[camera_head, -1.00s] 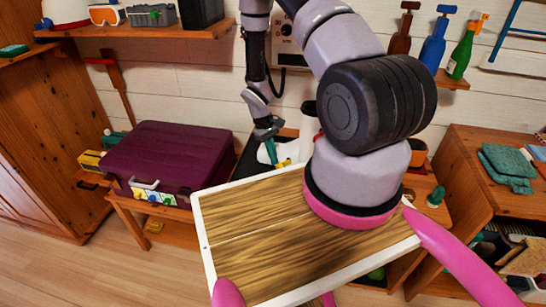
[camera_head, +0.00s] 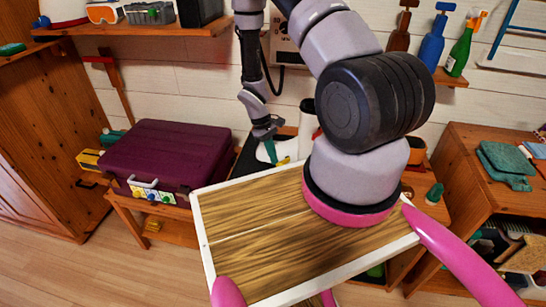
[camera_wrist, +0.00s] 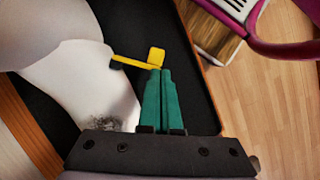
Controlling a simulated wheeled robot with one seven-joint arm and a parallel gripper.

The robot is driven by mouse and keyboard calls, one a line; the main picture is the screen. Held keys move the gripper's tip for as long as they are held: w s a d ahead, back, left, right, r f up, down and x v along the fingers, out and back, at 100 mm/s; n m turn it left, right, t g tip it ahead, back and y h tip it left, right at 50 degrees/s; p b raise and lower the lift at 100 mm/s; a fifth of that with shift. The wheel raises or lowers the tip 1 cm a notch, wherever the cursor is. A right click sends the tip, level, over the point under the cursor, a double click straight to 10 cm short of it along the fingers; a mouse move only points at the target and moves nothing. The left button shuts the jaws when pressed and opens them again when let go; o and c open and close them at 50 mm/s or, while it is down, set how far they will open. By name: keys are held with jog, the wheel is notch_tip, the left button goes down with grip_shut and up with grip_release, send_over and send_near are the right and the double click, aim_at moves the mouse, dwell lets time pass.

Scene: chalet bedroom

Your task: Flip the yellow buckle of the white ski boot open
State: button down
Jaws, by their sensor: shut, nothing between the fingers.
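The white ski boot (camera_wrist: 75,72) fills the left of the wrist view, on a black mat. Its yellow buckle (camera_wrist: 138,62) sticks out from the boot's side to the right, ending in a square tab. My gripper (camera_wrist: 160,72), with green fingers, is shut and empty, its tips right at the tab's lower edge; I cannot tell if they touch. In the head view, my gripper (camera_head: 272,160) is beside the boot (camera_head: 306,130), which is largely hidden behind my arm. The yellow buckle (camera_head: 283,161) shows just right of the fingertips.
A purple suitcase (camera_head: 165,157) lies on the wooden bench to the left. The black mat (camera_wrist: 196,88) has an orange-brown rim. A wooden cabinet (camera_head: 480,215) with folded teal cloths stands at right. Bottles (camera_head: 432,40) stand on a shelf above.

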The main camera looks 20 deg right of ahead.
jog(key=shift+d, duration=0.1)
jog(key=shift+w+d, duration=0.4)
jog(key=shift+d, duration=0.2)
jog(key=v, duration=1.1)
jog(key=shift+s+f, duration=0.1)
dwell(0.3)
